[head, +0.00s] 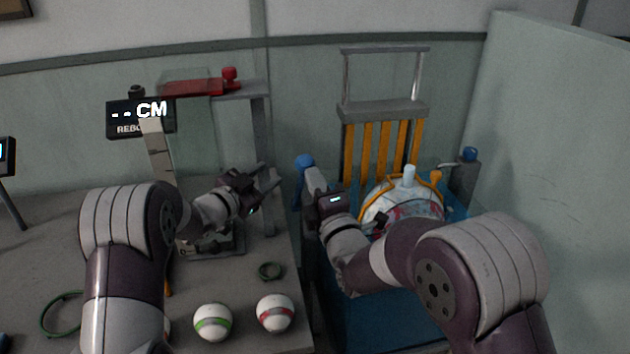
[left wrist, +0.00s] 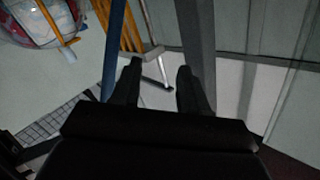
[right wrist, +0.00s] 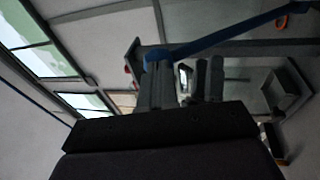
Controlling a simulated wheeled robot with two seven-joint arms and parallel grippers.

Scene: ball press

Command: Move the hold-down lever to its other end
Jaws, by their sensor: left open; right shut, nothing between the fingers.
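The hold-down lever appears to be the blue lever with a round blue knob (head: 304,161), left of the orange-barred frame. Its blue bar also shows in the left wrist view (left wrist: 113,45), and its knob shows in the right wrist view (right wrist: 157,55). My right gripper (head: 313,174) is shut and empty, its fingertips close by the knob; I cannot tell whether they touch. In the right wrist view the shut fingers (right wrist: 157,82) partly cover the knob. My left gripper (head: 269,177) is open and empty, left of the lever and apart from it.
A clear ball with orange straps (head: 400,204) sits in a blue bay under the orange-barred frame (head: 380,145). A post with a blue knob (head: 469,154) stands right. A wall bounds the right.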

